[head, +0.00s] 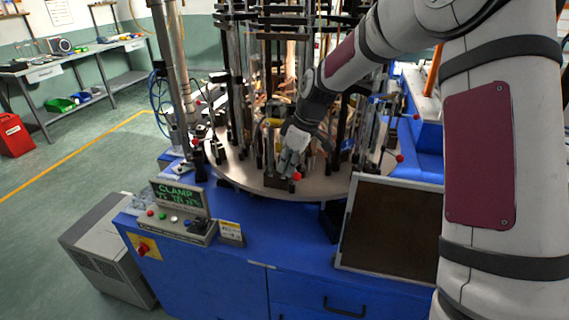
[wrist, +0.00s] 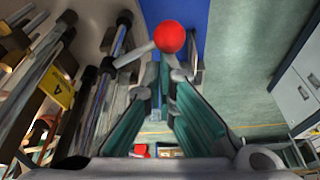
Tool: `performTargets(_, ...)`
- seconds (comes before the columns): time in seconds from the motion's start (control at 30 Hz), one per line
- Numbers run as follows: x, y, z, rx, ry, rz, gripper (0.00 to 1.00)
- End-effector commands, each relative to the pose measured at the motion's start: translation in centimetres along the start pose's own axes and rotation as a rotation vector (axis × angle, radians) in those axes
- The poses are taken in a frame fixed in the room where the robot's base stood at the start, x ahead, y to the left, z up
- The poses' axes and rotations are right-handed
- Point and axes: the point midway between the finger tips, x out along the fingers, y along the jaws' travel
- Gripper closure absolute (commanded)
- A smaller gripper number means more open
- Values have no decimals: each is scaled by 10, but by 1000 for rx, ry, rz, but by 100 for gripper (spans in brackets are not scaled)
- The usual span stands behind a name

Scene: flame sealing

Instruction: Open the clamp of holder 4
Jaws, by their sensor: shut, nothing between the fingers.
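In the wrist view, a clamp lever with a red ball knob (wrist: 170,37) shows just beyond my fingertips. Its grey shaft runs left from the ball toward the holder's rods. A yellow label (wrist: 60,90) reading 4 is on the holder at the left. My gripper (wrist: 165,72) is shut and empty, its tips close to the ball; I cannot tell whether they touch it. In the head view, my gripper (head: 292,163) is at the front rim of the round table, with the red knob (head: 297,176) at its tips. The clamp jaws are hidden behind my gripper.
The round table (head: 240,178) carries several holders with rods; other red knobs (head: 399,159) stick out around its rim. A control box with a lit "CLAMP" display (head: 181,197) stands front left on the blue cabinet. A dark framed panel (head: 388,232) stands front right.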

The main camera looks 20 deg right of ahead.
Motion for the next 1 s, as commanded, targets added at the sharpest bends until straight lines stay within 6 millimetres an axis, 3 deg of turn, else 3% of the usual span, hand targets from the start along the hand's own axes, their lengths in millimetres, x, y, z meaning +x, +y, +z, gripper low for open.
performTargets(1.0,-10,24,36,-890,1,-286,100)
